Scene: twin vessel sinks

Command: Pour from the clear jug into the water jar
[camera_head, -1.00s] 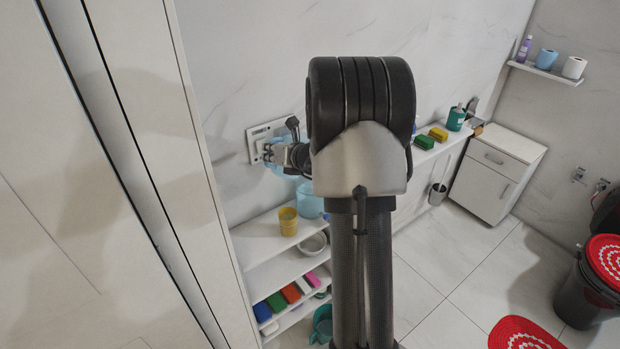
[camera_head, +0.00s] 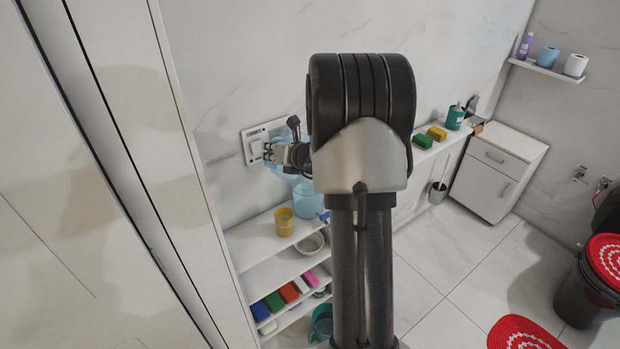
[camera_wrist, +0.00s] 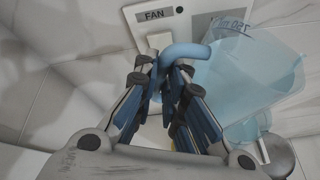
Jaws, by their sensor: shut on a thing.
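The clear jug (camera_wrist: 250,72) is pale blue and see-through, with volume marks on its side. It fills the upper right of the wrist view. My gripper (camera_wrist: 162,72) is shut on its blue handle (camera_wrist: 185,50). In the head view my gripper (camera_head: 268,152) is by the wall, with part of the jug (camera_head: 283,171) showing below it, mostly hidden by my arm. A light-blue container (camera_head: 307,202), likely the water jar, stands on the shelf below and slightly right of the jug. I cannot tell the jug's exact tilt or any flow.
A yellow cup (camera_head: 284,222) stands left of the jar on the shelf (camera_head: 256,232). A wall switch plate (camera_head: 250,146) labelled FAN is close behind my gripper. Lower shelves hold a bowl (camera_head: 311,244) and several coloured blocks. A tall pale panel (camera_head: 185,200) bounds the left.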

